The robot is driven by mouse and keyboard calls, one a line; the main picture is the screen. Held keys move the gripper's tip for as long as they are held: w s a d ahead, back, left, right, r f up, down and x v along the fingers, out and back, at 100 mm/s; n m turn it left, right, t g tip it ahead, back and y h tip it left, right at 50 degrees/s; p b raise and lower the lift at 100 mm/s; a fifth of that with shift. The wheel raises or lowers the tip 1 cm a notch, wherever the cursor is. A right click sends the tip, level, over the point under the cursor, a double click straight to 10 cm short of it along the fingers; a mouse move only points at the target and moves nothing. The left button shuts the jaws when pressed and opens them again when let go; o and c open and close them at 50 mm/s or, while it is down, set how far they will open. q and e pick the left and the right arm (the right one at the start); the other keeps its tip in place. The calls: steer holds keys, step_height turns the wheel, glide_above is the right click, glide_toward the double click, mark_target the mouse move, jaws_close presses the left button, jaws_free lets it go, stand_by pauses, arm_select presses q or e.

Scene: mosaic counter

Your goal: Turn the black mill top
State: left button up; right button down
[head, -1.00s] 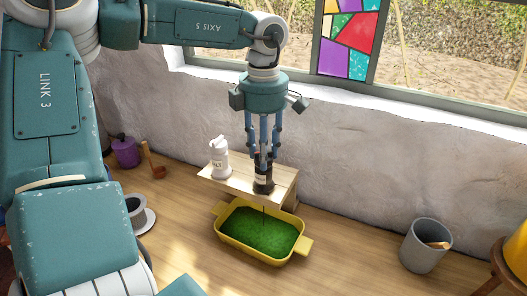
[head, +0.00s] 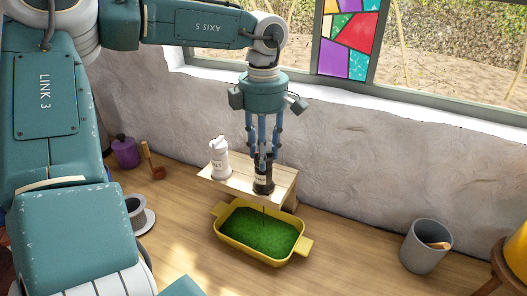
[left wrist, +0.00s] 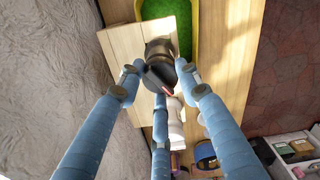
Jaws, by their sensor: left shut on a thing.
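The black mill (head: 263,184) stands upright at the front right of a small wooden stand. A pale label shows on its side. My left gripper (head: 263,158) points straight down, with its blue fingers closed around the black mill top. In the left wrist view the fingers surround the dark mill (left wrist: 158,50) from several sides. A white mill (head: 219,160) with a dark-lettered label stands to the left on the same stand; it shows partly behind a finger in the left wrist view (left wrist: 176,128). My right gripper is not in view.
The wooden stand (head: 237,183) is against the wall. A yellow dish (head: 226,237) with green contents lies below its front edge, with a thin dark streak above the green. A grey pot (head: 424,247) stands right, a cup and saucer (head: 137,212) left. Counter between dish and pot is clear.

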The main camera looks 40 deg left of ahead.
arm_select(q)
steer(key=shift+m, duration=0.3)
stand_by(0.5)
steer(key=o, duration=1.2)
step_height(320, 180, up, 12)
